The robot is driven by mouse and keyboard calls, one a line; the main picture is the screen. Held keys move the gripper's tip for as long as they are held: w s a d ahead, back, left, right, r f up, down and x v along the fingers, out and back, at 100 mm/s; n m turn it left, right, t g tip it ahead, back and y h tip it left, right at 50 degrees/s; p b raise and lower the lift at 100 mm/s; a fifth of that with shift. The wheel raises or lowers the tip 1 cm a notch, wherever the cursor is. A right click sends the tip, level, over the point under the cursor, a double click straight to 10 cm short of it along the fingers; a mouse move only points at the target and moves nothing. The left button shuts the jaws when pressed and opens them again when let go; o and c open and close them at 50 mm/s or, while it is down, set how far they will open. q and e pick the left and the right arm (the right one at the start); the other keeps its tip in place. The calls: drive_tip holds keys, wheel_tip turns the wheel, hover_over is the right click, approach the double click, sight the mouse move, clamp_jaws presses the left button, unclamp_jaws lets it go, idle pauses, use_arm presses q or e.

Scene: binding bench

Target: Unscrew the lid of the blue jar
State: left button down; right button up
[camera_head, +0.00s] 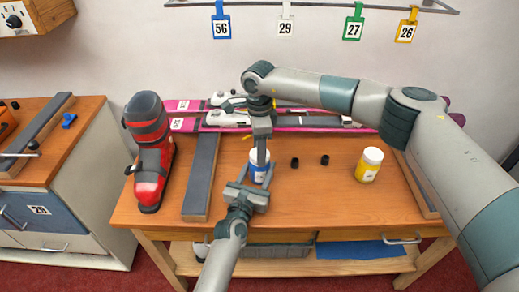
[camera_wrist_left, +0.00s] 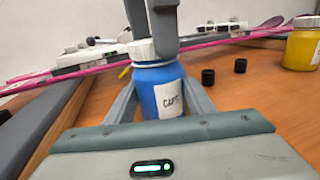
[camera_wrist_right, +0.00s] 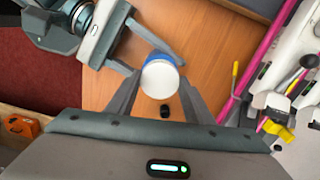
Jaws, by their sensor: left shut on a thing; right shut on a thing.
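The blue jar (camera_head: 258,173) stands upright on the wooden bench, with a label reading "CAPS" in the left wrist view (camera_wrist_left: 168,97). Its white lid (camera_wrist_right: 160,78) is on top of it. My left gripper (camera_head: 256,184) is low at the front of the jar, its fingers on both sides of the jar body, shut on it. My right gripper (camera_head: 261,160) comes down from above and is shut on the lid. The right fingers hide part of the lid in the head view.
A yellow jar with a white lid (camera_head: 369,164) stands to the right. Two small black caps (camera_head: 295,162) lie between the jars. A red ski boot (camera_head: 150,160) and a long grey bar (camera_head: 201,176) are to the left. Pink skis (camera_head: 190,124) lie along the back.

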drive_tip(key=n, duration=0.4)
drive_tip(key=shift+r+n, duration=0.1)
drive_tip(key=shift+n, duration=0.2)
drive_tip(key=n, duration=0.8)
drive_tip(key=shift+n, duration=0.3)
drive_tip(key=n, duration=0.3)
drive_tip(key=shift+r, duration=1.15)
drive_tip(key=shift+r, duration=1.95)
use_arm(q)
drive_tip(key=c, duration=0.7)
unclamp_jaws()
drive_tip(key=shift+c, duration=0.2)
